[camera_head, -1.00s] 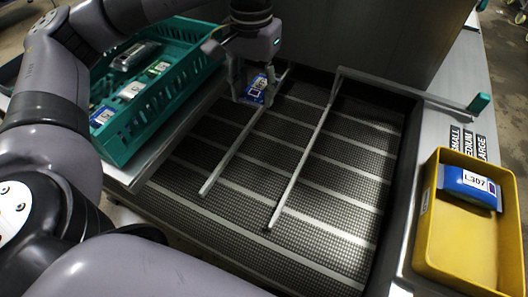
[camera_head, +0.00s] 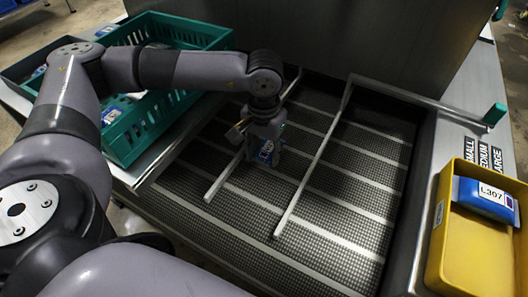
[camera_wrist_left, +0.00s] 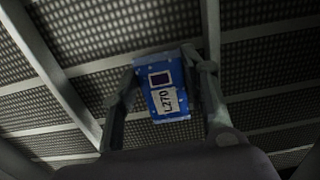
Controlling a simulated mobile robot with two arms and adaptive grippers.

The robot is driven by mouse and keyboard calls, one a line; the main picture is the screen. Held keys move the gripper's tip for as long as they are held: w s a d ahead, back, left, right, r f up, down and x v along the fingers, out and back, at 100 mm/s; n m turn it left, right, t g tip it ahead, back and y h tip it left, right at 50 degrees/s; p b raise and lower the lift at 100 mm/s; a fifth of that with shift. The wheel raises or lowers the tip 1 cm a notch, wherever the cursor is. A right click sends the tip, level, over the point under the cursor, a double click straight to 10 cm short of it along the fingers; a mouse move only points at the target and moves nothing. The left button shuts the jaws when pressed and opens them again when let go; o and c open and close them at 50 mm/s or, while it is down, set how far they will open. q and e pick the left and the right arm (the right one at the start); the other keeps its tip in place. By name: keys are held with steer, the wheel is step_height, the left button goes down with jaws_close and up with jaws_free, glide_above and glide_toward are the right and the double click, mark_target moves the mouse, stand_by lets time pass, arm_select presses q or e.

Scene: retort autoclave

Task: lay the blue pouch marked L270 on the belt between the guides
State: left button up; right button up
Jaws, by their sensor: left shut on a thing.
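The blue pouch (camera_head: 267,152) hangs below my left gripper (camera_head: 263,140) in the head view. In the left wrist view the pouch (camera_wrist_left: 167,88) shows its L270 label between the two fingers of the gripper (camera_wrist_left: 163,85), which is shut on it. The dark ribbed belt (camera_head: 225,215) lies below, with light cross strips. The left guide (camera_head: 224,178) and right guide (camera_head: 312,165) are thin rails over the belt. The pouch appears between them in the head view; its height above the belt is hard to tell. My right gripper is not in view.
A teal crate (camera_head: 128,150) with several pouches stands at the left of the belt. A yellow bin (camera_head: 440,245) holding a blue pouch marked L307 (camera_head: 487,198) stands at the right. A dark machine wall (camera_head: 360,45) rises behind the belt.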

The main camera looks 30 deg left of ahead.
mark_target(264, 154)
arm_select(q)
steer(key=shift+f, duration=0.15)
steer(key=o, duration=0.9)
steer(key=shift+c, duration=0.2)
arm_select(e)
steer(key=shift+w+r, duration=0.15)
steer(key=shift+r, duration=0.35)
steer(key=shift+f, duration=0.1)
arm_select(q)
steer(key=shift+r, duration=0.2)
step_height(264, 154, up, 12)
steer(key=p, duration=0.1)
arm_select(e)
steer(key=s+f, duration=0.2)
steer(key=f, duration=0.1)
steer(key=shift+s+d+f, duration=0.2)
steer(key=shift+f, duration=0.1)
arm_select(q)
steer(key=shift+f, duration=0.1)
